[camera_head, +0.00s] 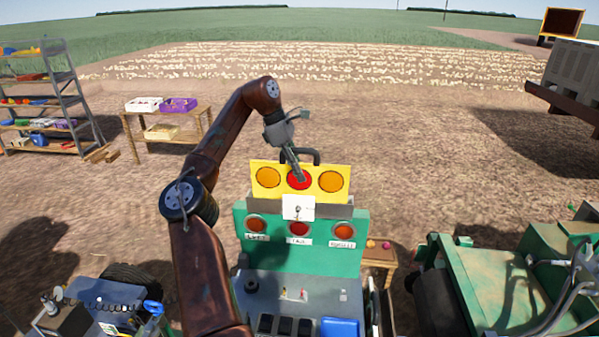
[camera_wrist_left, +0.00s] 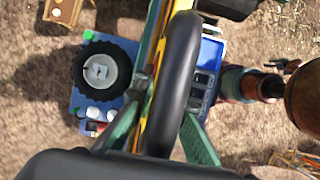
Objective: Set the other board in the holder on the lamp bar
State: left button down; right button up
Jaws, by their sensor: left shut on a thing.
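A yellow board (camera_head: 316,185) with an orange, a red and an orange disc stands upright over the lamp bar (camera_head: 264,217). A black handle (camera_head: 315,157) rises from its top edge. My left gripper (camera_head: 298,172) is shut on this handle from above. In the left wrist view the fingers (camera_wrist_left: 164,108) close on both sides of the thick black handle (camera_wrist_left: 170,85). The board's lower edge meets the grey holder (camera_head: 334,208); I cannot tell whether it sits inside or just behind it. My right gripper is not in view.
The green panel (camera_head: 300,255) carries three lamps and labels, with a white card (camera_head: 298,207) above the middle lamp. A wooden table (camera_head: 160,130) with crates and a shelf rack (camera_head: 45,100) stand left. A green machine (camera_head: 480,275) stands right. Bare soil lies behind.

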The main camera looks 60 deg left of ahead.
pick_arm(q)
jog(key=shift+f+b, duration=0.75)
jog(key=shift+f, duration=0.25)
jog(key=c, duration=1.9)
grip_release()
jog(key=shift+o, duration=0.4)
jog(key=o, duration=0.3)
